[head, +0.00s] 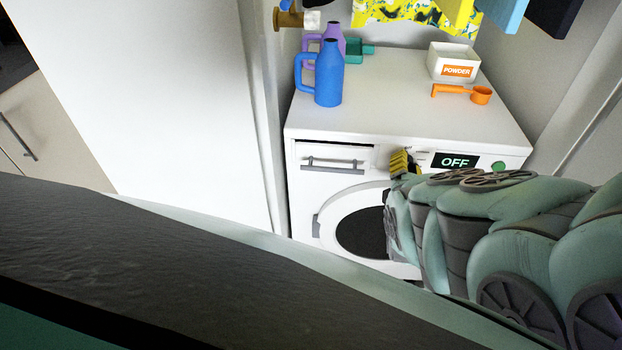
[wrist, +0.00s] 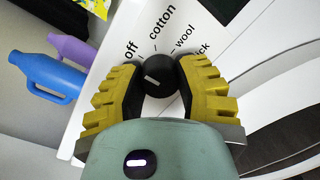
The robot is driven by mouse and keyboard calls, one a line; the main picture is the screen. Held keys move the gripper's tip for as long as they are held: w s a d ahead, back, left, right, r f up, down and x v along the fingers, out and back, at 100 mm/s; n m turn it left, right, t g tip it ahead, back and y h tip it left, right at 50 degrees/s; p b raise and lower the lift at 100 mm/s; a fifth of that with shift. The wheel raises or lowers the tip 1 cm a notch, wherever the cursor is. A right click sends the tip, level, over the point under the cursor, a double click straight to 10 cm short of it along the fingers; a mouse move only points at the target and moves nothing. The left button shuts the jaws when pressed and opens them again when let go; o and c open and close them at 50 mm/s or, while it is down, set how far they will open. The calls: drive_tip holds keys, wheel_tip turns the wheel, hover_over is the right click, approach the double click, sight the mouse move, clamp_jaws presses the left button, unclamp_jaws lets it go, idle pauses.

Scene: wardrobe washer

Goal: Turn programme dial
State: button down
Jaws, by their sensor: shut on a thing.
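The washing machine (head: 305,185) stands against the wall with its round door (head: 362,230) closed. Its display (head: 455,161) reads OFF. The black programme dial (wrist: 158,72) shows in the wrist view, with the labels off, cotton, wool and a partly hidden one around it. A short pale mark is on the dial face; I cannot tell exactly which label it points at. My gripper (wrist: 160,78) has its yellow ribbed fingers on both sides of the dial, shut on it. In the head view, my gripper (head: 402,163) hides the dial.
On the machine top stand a blue bottle (head: 328,78), a purple bottle (head: 334,36), a teal scoop (head: 357,48), a white powder box (head: 452,60) and an orange scoop (head: 478,95). A green button (head: 498,167) is right of the display. The detergent drawer (head: 334,162) is at the left.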

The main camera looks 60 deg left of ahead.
drive_tip(key=m+p, duration=0.1)
drive_tip(key=m, duration=0.3)
drive_tip(key=shift+w+d+r+p, duration=0.1)
drive_tip(key=shift+p, duration=0.25)
drive_tip(key=shift+m+g+p, duration=0.3)
drive_tip(key=shift+m+p, duration=0.05)
drive_tip(key=shift+m, duration=1.35)
drive_tip(key=shift+s+m, duration=0.2)
drive_tip(key=shift+m, duration=0.4)
drive_tip(key=shift+w, duration=0.1)
